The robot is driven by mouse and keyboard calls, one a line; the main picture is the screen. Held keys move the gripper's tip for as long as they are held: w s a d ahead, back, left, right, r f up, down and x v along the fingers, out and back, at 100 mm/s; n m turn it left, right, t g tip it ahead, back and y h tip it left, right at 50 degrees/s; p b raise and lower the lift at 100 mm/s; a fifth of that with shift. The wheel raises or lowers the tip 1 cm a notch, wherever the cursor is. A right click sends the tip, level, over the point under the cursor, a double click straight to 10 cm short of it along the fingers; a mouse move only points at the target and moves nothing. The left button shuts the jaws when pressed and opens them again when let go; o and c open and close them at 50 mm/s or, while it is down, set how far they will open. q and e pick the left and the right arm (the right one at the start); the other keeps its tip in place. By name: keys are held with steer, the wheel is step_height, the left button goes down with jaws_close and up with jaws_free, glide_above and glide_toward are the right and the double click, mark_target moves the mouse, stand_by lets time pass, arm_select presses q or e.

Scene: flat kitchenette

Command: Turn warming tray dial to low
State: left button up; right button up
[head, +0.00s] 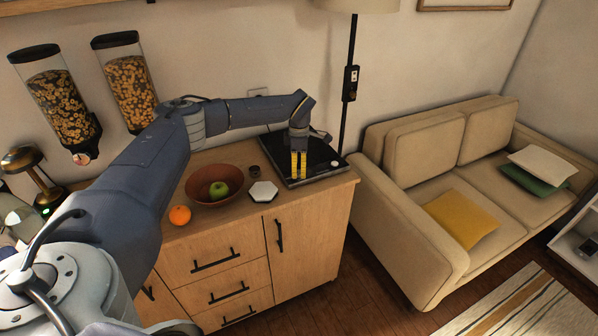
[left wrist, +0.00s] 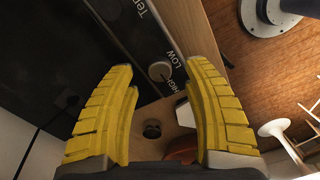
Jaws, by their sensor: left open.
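The black warming tray (head: 321,170) lies flat on the right end of the wooden cabinet top. My left gripper (head: 299,177) points down over its front-left part, with yellow fingers. In the left wrist view the fingers are apart, and the left gripper (left wrist: 158,72) has the small pale round dial (left wrist: 160,71) between its fingertips, with no clear contact. Printed LOW and HIGH labels flank the dial on the dark panel (left wrist: 118,40). The dial's pointer is too small to read. In the head view the gripper hides the dial. My right gripper is out of view.
A white hexagonal coaster (head: 263,191), a small dark cup (head: 254,172) and a brown bowl (head: 200,182) with a green apple (head: 219,190) stand left of the tray. An orange (head: 180,215) lies near the front edge. A lamp pole (head: 347,110) rises behind the tray.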

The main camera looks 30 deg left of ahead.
arm_select(q)
steer(key=shift+f, duration=0.95)
jaws_close()
